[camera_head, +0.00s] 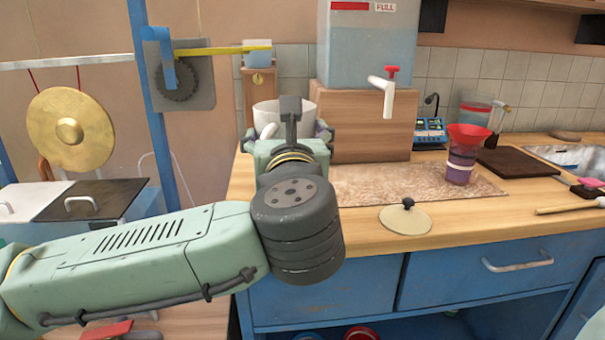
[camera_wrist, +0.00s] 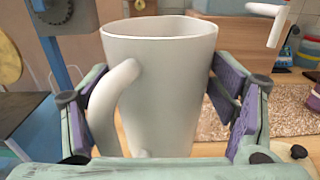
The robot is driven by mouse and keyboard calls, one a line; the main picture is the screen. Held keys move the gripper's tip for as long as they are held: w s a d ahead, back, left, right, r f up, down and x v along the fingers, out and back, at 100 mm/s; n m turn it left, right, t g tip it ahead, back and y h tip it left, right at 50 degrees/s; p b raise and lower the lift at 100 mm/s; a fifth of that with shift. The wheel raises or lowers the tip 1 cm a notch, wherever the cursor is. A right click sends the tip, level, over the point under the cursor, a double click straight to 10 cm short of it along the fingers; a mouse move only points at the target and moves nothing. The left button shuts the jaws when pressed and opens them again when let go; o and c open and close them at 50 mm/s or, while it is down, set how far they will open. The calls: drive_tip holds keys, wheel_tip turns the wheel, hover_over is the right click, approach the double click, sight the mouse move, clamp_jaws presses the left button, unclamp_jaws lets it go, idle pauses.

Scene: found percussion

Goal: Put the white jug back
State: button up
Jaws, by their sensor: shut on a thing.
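The white jug (camera_wrist: 165,85) stands upright between the purple pads of my gripper (camera_wrist: 172,110). The pads close on it from both sides. Its handle (camera_wrist: 108,100) points towards the wrist camera and to the left. In the head view the jug (camera_head: 264,115) shows behind my gripper (camera_head: 290,132), over the counter's back left, left of the wooden block under the water tank. My wrist hides its lower part, so I cannot tell whether its base touches the counter.
A wooden block (camera_head: 368,133) bears the water tank (camera_head: 368,50) with a white, red-handled tap (camera_head: 388,88). On the counter are a brown mat (camera_head: 400,188), a purple jar with a red funnel (camera_head: 461,165) and a round lid (camera_head: 405,219). A gong (camera_head: 70,128) hangs at left.

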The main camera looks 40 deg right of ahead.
drive_tip(key=w+d+f+p, duration=0.1)
drive_tip(key=w+d+f, duration=0.3)
drive_tip(key=w+d, duration=0.7)
drive_tip(key=shift+d+f+p, duration=0.35)
drive_tip(key=shift+d+f, duration=0.05)
drive_tip(key=shift+d, duration=0.35)
drive_tip(key=shift+f, duration=0.15)
drive_tip(key=o, duration=1.6)
